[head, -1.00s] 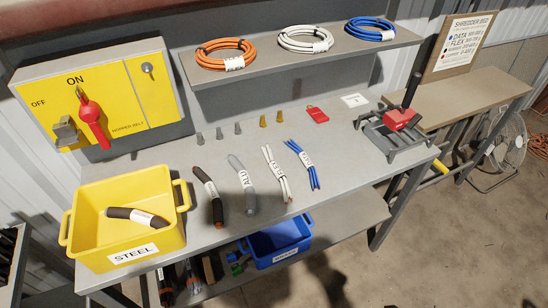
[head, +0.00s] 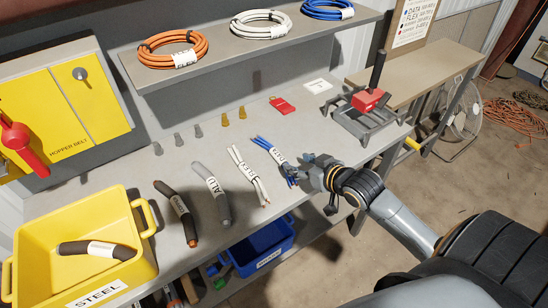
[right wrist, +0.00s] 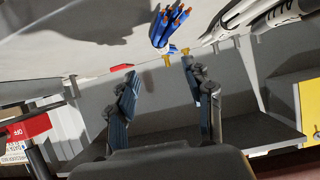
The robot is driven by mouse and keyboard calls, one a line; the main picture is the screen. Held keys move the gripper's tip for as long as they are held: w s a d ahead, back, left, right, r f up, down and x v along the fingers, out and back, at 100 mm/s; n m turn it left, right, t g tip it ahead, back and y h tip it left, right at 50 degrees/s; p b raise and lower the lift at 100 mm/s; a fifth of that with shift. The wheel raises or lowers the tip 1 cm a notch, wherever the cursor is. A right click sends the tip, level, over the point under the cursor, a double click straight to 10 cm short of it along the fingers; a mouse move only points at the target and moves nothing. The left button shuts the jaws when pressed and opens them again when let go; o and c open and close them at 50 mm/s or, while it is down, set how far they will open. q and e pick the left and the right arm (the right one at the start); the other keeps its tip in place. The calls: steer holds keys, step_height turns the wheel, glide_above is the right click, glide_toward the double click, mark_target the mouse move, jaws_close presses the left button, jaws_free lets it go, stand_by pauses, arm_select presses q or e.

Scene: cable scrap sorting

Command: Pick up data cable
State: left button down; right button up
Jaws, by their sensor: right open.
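The data cable is a short bundle of blue wires (head: 263,142) with a white label, lying on the grey workbench (head: 310,120). Its far end is clear and its near end is partly hidden by my right gripper (head: 299,172). In the right wrist view the blue bundle (right wrist: 172,30) shows its orange wire ends, just beyond the open fingers (right wrist: 159,72). Nothing is between the fingers. My right arm comes in from the lower right. My left gripper is not in view.
A white flex bundle (head: 248,175) lies left of the data cable, then a grey ALU cable (head: 211,190) and a dark cable (head: 177,210). A yellow steel bin (head: 138,260) stands at left. A red-topped tool (head: 368,100) stands at right. A blue bin (head: 262,250) is below.

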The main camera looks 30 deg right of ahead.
mark_target(282, 158)
steer(key=x, duration=0.9)
steer(key=shift+a+f+p, duration=0.15)
steer(key=shift+a+p, duration=0.1)
steer(key=shift+p, duration=0.05)
steer(key=shift+s, duration=0.1)
steer(key=shift+c, duration=0.2)
jaws_close()
